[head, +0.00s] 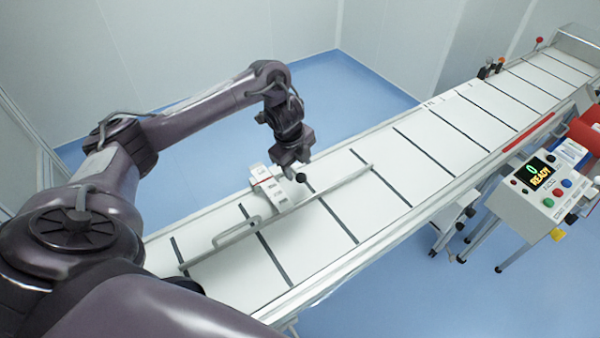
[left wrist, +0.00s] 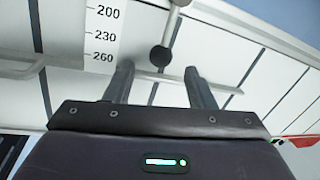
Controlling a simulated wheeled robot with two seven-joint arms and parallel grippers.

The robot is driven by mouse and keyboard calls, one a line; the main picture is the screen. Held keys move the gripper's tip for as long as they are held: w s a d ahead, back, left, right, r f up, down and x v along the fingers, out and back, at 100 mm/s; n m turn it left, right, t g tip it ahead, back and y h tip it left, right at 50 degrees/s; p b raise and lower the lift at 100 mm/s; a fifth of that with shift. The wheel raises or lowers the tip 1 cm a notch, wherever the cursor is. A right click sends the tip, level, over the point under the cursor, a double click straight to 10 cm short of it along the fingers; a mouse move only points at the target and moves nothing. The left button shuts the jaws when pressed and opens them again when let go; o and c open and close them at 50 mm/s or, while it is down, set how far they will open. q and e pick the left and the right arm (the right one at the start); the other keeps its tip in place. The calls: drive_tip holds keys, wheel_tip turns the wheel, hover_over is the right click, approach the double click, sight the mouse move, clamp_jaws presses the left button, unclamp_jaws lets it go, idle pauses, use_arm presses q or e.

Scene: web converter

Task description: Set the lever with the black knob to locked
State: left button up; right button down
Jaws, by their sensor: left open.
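The black knob (head: 301,178) sits beside a small white block (head: 270,185) on the long white table (head: 330,260). In the left wrist view the black knob (left wrist: 160,56) is a round ball on the end of a thin grey lever (left wrist: 174,22). My left gripper (head: 288,160) is above the block and close to the knob. In the left wrist view its two fingers (left wrist: 157,72) are apart, and the knob appears in line with the gap, just past the tips. Nothing is held. No locked or unlocked marking is readable. My right gripper is out of view.
A grey bar (head: 235,232) runs along the table by the block. A scale marked 200, 230 and 260 (left wrist: 104,34) shows in the left wrist view. Red and black knobs (head: 490,70) stand along the far table edge.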

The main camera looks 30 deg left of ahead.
sight(300, 174)
use_arm(q)
drive_tip(key=shift+w+f, duration=0.25)
drive_tip(key=shift+f, duration=0.9)
drive_tip(key=shift+w+f, duration=0.25)
drive_tip(key=shift+f, duration=0.9)
drive_tip(key=shift+c, duration=0.3)
clamp_jaws()
